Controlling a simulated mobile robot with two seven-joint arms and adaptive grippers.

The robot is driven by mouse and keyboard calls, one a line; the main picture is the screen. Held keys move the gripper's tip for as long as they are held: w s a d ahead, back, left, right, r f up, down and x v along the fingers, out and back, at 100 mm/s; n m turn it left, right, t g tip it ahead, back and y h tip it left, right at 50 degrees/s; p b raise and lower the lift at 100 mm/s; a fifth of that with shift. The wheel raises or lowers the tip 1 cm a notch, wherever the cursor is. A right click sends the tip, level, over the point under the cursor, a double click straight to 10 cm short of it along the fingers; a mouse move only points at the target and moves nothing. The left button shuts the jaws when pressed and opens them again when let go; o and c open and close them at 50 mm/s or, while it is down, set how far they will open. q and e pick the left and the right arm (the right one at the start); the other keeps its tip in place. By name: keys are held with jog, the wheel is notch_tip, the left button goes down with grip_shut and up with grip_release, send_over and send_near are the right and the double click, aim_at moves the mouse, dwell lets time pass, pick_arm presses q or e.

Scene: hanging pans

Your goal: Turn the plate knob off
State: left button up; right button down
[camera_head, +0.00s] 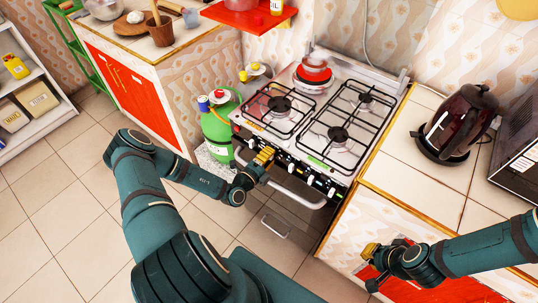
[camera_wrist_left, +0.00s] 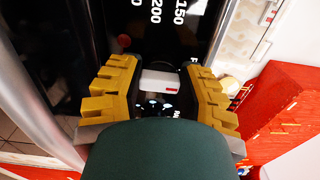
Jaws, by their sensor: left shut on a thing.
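The stove (camera_head: 318,115) has a front panel with a row of knobs below its hob. My left gripper (camera_head: 265,156) is at the left part of this panel. In the left wrist view its yellow fingers (camera_wrist_left: 160,92) are shut on a white knob with a red mark (camera_wrist_left: 160,82), one finger on each side. White numbers show on the black panel above the knob. In the head view that knob is hidden by the fingers. Other knobs (camera_head: 310,180) stand to its right, untouched. My right gripper (camera_head: 370,252) is in front of the right counter, away from the stove; its opening is unclear.
The oven handle (camera_head: 288,187) runs just below the knobs. A green gas bottle (camera_head: 217,130) stands left of the stove. A dark kettle (camera_head: 460,122) sits on the right counter (camera_head: 412,136). A red pot (camera_head: 314,72) is on the back left burner.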

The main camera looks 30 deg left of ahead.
pick_arm(q)
jog(key=shift+w+r+n, duration=0.1)
jog(key=shift+n, duration=0.2)
dwell(0.4)
jog(key=o, duration=1.2)
jog(key=s, duration=0.8)
jog(key=s+a, duration=0.1)
jog(key=s, duration=0.3)
